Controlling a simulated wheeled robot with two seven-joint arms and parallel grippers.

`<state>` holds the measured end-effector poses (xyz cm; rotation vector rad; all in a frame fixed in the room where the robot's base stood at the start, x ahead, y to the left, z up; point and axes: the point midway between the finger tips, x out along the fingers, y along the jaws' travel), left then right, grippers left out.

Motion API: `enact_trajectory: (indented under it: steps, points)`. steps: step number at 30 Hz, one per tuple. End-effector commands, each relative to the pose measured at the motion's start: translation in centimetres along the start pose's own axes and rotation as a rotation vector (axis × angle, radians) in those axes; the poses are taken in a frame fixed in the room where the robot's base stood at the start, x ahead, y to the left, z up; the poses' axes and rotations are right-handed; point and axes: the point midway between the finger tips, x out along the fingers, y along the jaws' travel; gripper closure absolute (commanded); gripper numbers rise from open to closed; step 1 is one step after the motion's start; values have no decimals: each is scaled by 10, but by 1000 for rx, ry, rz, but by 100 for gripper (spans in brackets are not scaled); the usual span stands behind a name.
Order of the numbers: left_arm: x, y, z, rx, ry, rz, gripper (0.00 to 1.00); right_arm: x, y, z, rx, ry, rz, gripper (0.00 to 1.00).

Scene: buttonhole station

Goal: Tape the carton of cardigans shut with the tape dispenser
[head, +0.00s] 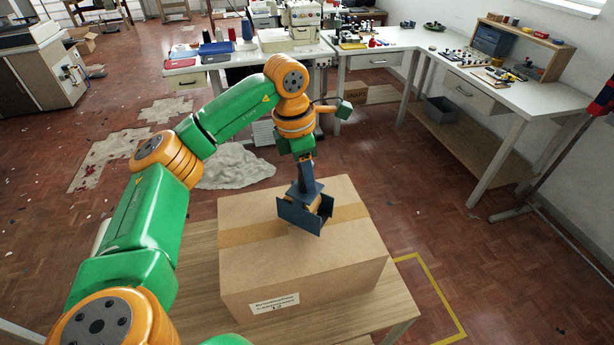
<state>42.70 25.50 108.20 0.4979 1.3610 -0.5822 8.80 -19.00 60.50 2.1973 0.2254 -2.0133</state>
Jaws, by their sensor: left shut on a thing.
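The closed brown carton (300,265) stands on a wooden table, with a white printed label (273,304) on its near side. A tan tape band (248,233) runs across its top along the flap seam and shows on both sides of the dispenser. My left gripper (305,162) is shut on the upright handle of the dark blue tape dispenser (297,213), above the middle of the carton. The dispenser is at the carton's top over the band; I cannot tell whether it touches. A tan roll shows partly inside it. My right gripper is not in view.
The wooden table (195,262) has bare top left of the carton. Behind, a white workbench (400,42) carries a sewing machine (304,22) and small items. A pale crumpled cloth (235,167) lies on the floor. Yellow tape (436,285) marks the floor at right.

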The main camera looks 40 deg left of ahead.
Motion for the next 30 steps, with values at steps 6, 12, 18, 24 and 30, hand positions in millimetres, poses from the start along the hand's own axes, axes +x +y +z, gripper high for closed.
enact_trajectory:
  steps: [6,12,18,24,30]
  points:
    - [-30,-2,6,3,-5,2,100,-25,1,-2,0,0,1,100]
    - [-48,-4,9,5,-5,2,100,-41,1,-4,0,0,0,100]
    - [-65,-5,12,6,-5,2,100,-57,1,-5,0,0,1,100]
    - [-70,-6,12,6,-5,1,100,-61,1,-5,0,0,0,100]
    - [-69,-6,12,6,-5,1,100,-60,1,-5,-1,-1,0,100]
